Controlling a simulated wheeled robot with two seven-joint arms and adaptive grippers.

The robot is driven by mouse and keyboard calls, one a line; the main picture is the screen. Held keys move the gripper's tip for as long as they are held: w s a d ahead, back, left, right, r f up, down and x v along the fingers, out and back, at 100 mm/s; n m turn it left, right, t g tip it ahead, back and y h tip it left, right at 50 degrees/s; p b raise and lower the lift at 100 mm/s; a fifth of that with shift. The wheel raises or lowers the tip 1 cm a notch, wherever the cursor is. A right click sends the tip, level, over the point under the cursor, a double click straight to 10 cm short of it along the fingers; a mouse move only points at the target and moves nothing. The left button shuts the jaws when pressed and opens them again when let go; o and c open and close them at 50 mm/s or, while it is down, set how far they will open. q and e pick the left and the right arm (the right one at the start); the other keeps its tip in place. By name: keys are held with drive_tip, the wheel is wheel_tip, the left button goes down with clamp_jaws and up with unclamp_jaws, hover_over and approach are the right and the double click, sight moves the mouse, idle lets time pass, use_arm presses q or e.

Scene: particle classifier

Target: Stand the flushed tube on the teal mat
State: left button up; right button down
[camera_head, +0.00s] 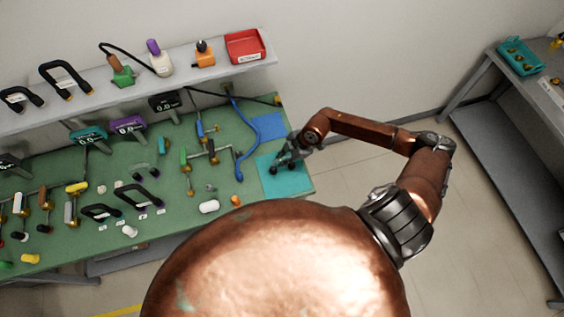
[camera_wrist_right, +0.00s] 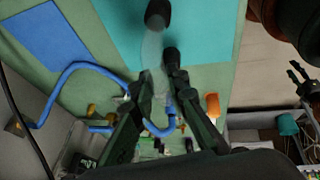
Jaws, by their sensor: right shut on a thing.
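My right gripper (camera_head: 286,158) is over the teal mat (camera_head: 297,186) at the bench's right end. In the right wrist view its fingers (camera_wrist_right: 159,72) are shut on a clear, pale tube (camera_wrist_right: 153,48) with a black end (camera_wrist_right: 157,14). The black end shows against the teal mat (camera_wrist_right: 205,28). The tube's lower part in that picture is hidden between the fingers. I cannot tell whether the tube touches the mat or how upright it is. In the head view the tube is too small to make out clearly. My left gripper is not in view.
A blue mat (camera_head: 269,126) lies behind the teal one. A blue hose (camera_head: 238,150) curves just left of the teal mat. An orange piece (camera_head: 237,201) and a white piece (camera_head: 209,206) lie nearer the front. Valves and handles crowd the bench's left.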

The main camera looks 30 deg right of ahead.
drive_tip(key=shift+f+p, duration=0.35)
drive_tip(key=shift+f, duration=1.15)
drive_tip(key=c, duration=1.9)
unclamp_jaws()
drive_tip(key=b+v, duration=0.1)
drive_tip(key=v, duration=1.1)
